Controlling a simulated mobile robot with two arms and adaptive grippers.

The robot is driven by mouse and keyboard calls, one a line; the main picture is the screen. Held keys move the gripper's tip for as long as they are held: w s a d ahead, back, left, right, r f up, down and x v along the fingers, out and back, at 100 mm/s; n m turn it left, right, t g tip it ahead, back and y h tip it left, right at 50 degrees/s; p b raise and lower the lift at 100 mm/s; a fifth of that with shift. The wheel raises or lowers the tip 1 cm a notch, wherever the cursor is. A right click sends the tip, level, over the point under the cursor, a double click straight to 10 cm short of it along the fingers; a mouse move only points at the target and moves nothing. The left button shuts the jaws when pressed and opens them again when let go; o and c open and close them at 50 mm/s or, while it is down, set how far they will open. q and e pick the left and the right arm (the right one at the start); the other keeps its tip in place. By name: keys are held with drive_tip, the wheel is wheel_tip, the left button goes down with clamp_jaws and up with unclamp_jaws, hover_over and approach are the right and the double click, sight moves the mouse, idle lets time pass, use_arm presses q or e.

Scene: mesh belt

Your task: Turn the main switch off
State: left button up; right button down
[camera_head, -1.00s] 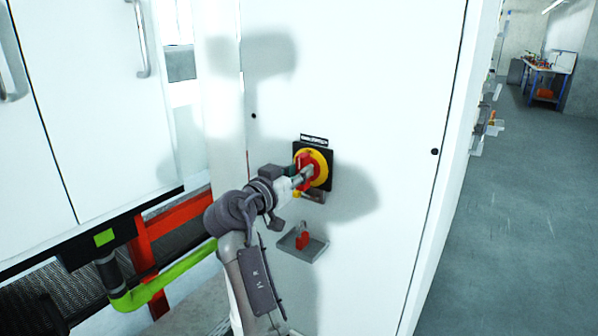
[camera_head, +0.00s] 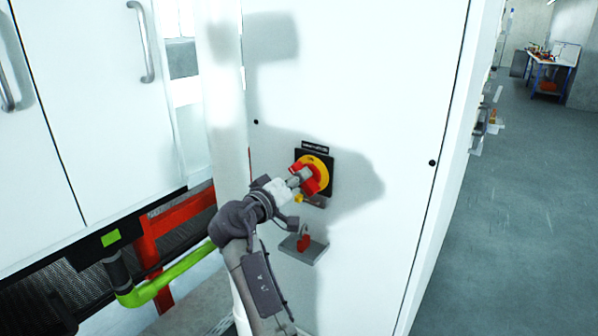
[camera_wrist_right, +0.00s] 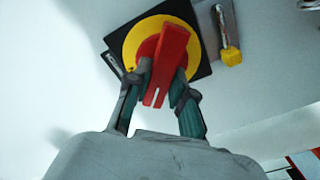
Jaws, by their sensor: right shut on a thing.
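The main switch is a red handle (camera_head: 311,186) on a yellow disc (camera_head: 318,163) with a black square plate (camera_head: 329,159), set on a white cabinet door. My right gripper (camera_head: 302,176) is at the switch, its fingers across the red handle, which slants from upper left to lower right. In the right wrist view my right gripper (camera_wrist_right: 160,95) has a finger on each side of the red handle (camera_wrist_right: 168,60) and is shut on it. The yellow disc (camera_wrist_right: 130,45) and black plate (camera_wrist_right: 201,73) show behind. My left gripper is not in view.
A small grey shelf (camera_head: 314,250) with a red padlock-like piece (camera_head: 303,243) sticks out below the switch. A small yellow-tipped piece (camera_wrist_right: 231,56) sits beside the plate. A green pipe (camera_head: 165,283) and red frame (camera_head: 180,213) are at left. Open floor (camera_head: 500,220) is at right.

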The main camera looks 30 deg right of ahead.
drive_tip(key=shift+w+f+n+p, duration=0.1)
drive_tip(key=shift+w+n+p, duration=0.05)
drive_tip(key=shift+n+p, duration=3.7)
drive_tip(key=shift+n+b, duration=0.5)
drive_tip(key=shift+n, duration=0.15)
drive_tip(key=c, duration=1)
unclamp_jaws()
drive_tip(key=shift+f, duration=0.1)
